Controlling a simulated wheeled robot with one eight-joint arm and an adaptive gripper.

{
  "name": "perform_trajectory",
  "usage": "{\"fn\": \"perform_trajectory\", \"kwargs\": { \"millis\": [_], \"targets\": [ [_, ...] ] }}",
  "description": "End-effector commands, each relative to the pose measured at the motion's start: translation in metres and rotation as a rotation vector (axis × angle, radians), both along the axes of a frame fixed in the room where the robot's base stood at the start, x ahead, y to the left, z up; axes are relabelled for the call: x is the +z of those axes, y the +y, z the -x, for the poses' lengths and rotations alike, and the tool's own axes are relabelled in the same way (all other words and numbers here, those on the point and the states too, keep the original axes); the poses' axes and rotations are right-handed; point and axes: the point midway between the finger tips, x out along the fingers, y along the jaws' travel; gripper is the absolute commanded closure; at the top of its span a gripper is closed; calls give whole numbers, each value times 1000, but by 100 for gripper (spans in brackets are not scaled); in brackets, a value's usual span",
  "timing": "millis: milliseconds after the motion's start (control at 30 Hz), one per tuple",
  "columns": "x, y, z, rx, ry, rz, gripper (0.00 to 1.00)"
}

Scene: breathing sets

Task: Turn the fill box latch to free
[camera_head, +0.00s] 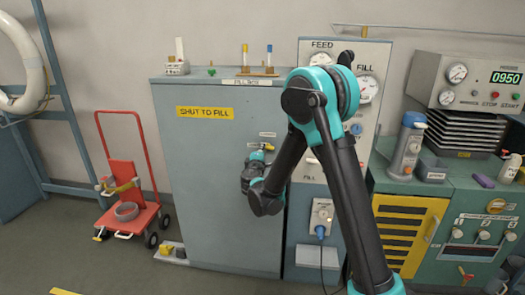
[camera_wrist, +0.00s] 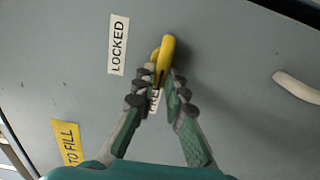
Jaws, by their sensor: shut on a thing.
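The fill box (camera_head: 207,185) is a tall grey cabinet with a closed door in the head view. Its yellow latch (camera_head: 270,147) shows small on the door's right side. In the wrist view the latch (camera_wrist: 167,47) stands out from the door between my fingertips. My gripper (camera_wrist: 161,78) is shut on the latch. A "LOCKED" label (camera_wrist: 118,44) is left of it. A second label (camera_wrist: 155,99), partly hidden by my fingers, appears to read "FREE". In the head view my gripper (camera_head: 258,155) is at the door, with my arm crossing in front of the right side.
A pale handle (camera_wrist: 297,87) sits right of the latch in the wrist view. A gauge panel (camera_head: 365,120) stands right of the box, then a green bench (camera_head: 480,215). A red cart (camera_head: 130,200) stands left. Small items stand on top of the box.

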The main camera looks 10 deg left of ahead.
Motion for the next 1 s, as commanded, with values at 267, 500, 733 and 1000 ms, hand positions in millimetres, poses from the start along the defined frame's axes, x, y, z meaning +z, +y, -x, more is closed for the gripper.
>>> {"fn": "perform_trajectory", "kwargs": {
  "millis": [267, 500, 733, 1000],
  "targets": [
    [0, 0, 0, 1, 0, -1, 68],
    [0, 0, 1, 1, 0, -1, 68],
    [0, 2, 24, 3, 0, -1, 68],
    [0, 4, 80, 4, 0, -1, 68]
  ]
}}
